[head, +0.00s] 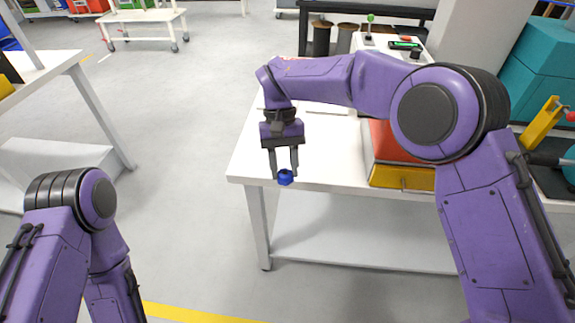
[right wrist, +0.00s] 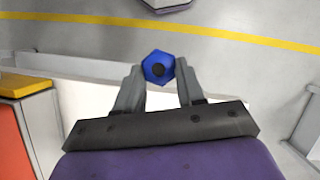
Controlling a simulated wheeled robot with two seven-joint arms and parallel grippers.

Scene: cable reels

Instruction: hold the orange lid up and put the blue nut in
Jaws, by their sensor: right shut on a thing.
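The blue nut (head: 286,177) is between the fingertips of my right gripper (head: 285,169), which is shut on it. They are near the front edge of the white table, left of the box. In the right wrist view the nut (right wrist: 153,66) shows as a blue hexagon with a dark centre between the two grey fingers. A strip of the lid (right wrist: 12,140) shows at the left of the right wrist view. My left arm hangs at lower left, its gripper out of view.
The white table (head: 247,150) has clear room left of the box. A device with a green-knobbed lever (head: 370,30) stands at its back. A yellow and red tool (head: 543,122) is at the right. Open floor lies left of the table.

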